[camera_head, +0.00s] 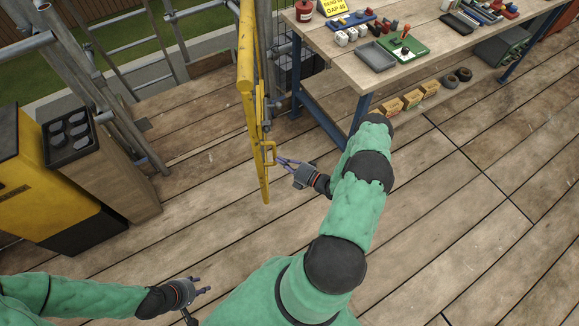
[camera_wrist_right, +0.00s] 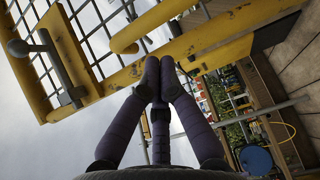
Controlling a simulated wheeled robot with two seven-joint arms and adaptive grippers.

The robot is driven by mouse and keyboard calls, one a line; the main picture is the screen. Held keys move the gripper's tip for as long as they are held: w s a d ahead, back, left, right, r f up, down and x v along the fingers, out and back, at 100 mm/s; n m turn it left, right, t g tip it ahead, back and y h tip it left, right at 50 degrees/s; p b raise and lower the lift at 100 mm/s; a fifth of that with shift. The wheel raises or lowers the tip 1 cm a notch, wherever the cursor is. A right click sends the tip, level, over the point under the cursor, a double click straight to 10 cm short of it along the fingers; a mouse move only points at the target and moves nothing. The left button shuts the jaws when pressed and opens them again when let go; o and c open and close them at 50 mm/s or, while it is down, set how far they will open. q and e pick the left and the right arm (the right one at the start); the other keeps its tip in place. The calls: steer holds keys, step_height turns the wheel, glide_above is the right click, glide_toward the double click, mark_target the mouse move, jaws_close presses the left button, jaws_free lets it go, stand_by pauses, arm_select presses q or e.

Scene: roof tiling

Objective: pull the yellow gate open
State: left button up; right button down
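The yellow gate (camera_head: 247,95) stands upright near the centre of the head view, seen almost edge-on. Its yellow frame (camera_wrist_right: 215,35) and dark mesh fill the top of the right wrist view. A yellow handle (camera_head: 270,151) sticks out from the gate's right side; its bar (camera_wrist_right: 160,17) also shows in the wrist view. My right gripper (camera_head: 280,160) is beside the handle. Its purple fingertips (camera_wrist_right: 160,66) are together just below the handle bar, and I see nothing between them. My left gripper (camera_head: 204,303) is open and empty low over the deck, away from the gate.
A workbench (camera_head: 357,85) with trays and tools stands at the upper right. A yellow and black cabinet (camera_head: 45,195) stands at the left. Scaffold tubes (camera_head: 95,85) rise behind it. The plank deck (camera_head: 450,220) is clear at the right.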

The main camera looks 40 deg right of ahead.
arm_select(q)
steer(key=shift+f+b, duration=0.35)
steer(key=shift+f, duration=0.1)
arm_select(e)
steer(key=shift+x, duration=2.2)
